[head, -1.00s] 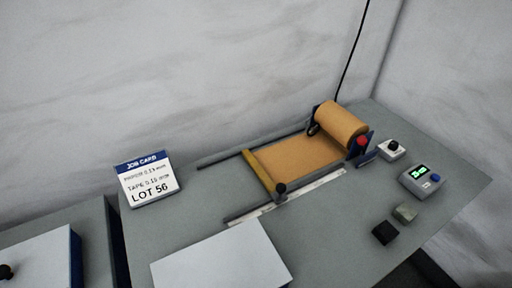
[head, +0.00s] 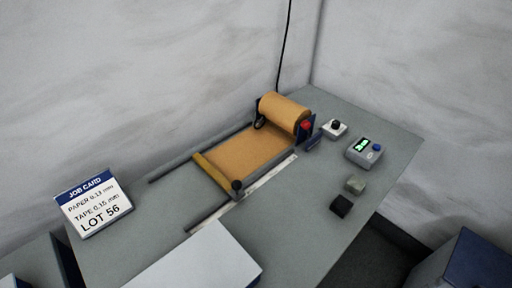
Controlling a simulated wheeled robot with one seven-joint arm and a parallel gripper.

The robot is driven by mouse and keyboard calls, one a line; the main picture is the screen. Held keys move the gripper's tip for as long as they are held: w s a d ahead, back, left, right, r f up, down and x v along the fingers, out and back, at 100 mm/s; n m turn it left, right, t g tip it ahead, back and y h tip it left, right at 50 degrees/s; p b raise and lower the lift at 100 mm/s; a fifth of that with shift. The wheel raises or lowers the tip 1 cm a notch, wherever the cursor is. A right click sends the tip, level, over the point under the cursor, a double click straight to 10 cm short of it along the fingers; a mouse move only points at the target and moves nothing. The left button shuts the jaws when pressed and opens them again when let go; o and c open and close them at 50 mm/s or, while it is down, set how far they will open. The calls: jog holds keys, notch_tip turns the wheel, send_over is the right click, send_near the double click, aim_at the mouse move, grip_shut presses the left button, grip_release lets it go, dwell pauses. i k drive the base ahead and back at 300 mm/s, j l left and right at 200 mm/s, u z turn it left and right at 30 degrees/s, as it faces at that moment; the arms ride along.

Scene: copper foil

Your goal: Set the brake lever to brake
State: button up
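A roll of copper-coloured foil (head: 285,112) sits in a dark blue stand at the back of the grey table, with its sheet (head: 243,149) drawn out to the left. A yellow bar (head: 213,176) with a black knob (head: 237,186) lies across the sheet's free end. A red knob (head: 306,126) shows at the roll's right end, by the blue bracket (head: 313,141); it may belong to the brake lever, but its setting is too small to tell. My gripper is not in view.
A green-grey block (head: 355,184) and a black block (head: 341,205) lie in front. A job card (head: 93,203) stands left. A white-topped box (head: 193,265) occupies the front; table between is clear.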

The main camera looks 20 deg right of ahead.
aim_at(306, 125)
jog(key=i+j+z, duration=0.1)
jog(key=z, duration=0.3)
jog(key=i+j+z, duration=0.1)
jog(key=z, duration=0.25)
jog(key=i+j+z, duration=0.1)
jog(key=z, duration=0.3)
jog(key=j, duration=0.1)
